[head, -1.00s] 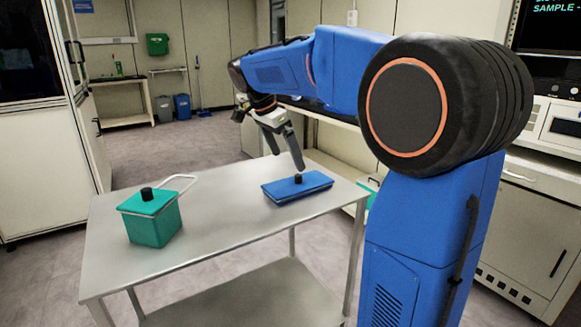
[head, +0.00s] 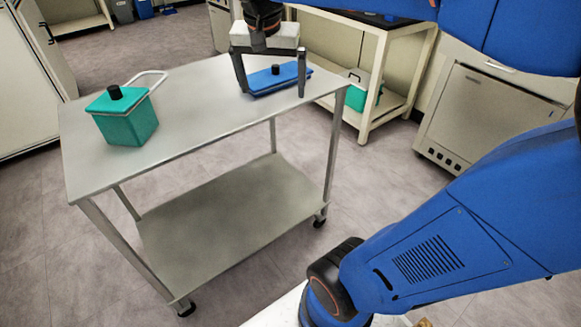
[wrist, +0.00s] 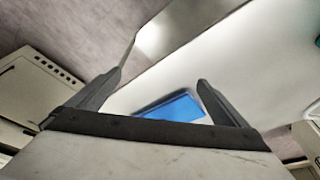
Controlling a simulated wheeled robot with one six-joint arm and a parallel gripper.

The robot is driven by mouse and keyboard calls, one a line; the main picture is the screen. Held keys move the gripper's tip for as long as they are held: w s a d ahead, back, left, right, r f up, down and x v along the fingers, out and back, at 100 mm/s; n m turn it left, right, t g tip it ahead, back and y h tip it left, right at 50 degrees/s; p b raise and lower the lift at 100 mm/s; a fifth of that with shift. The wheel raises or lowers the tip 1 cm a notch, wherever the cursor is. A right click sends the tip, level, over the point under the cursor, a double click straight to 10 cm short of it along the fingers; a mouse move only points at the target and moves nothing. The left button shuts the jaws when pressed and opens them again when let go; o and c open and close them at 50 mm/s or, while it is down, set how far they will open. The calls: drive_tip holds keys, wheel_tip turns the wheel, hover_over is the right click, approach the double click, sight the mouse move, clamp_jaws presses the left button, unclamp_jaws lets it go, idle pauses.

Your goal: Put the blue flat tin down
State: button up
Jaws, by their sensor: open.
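The blue flat tin (head: 268,83) with a black knob on its lid lies flat on the top of the metal cart (head: 185,120), near its right end. My gripper (head: 273,92) is open, with its two fingers spread on either side of the tin in the head view. In the wrist view the blue tin (wrist: 172,107) shows between the open fingers (wrist: 160,82), partly hidden by the gripper body. I cannot tell whether the fingers touch the tin.
A teal box (head: 128,120) with a black knob and a pale handle stands on the cart's left part. The cart top between box and tin is clear. The lower shelf (head: 225,215) is empty. A bench (head: 385,70) stands behind to the right.

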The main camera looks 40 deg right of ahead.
drive_tip(key=s+a+f+n+t+y, duration=0.1)
drive_tip(key=s+a+f+n, duration=0.1)
drive_tip(key=s+f+n, duration=0.2)
drive_tip(key=s+a+f+n+t+y, duration=0.1)
drive_tip(key=s+a+f+n, duration=0.2)
drive_tip(key=s+f, duration=0.6)
drive_tip(key=shift+s+n+t, duration=0.3)
drive_tip(key=shift+s+n, duration=0.65)
drive_tip(key=shift+n, duration=0.05)
drive_tip(key=shift+a, duration=0.1)
drive_tip(key=shift+c, duration=0.6)
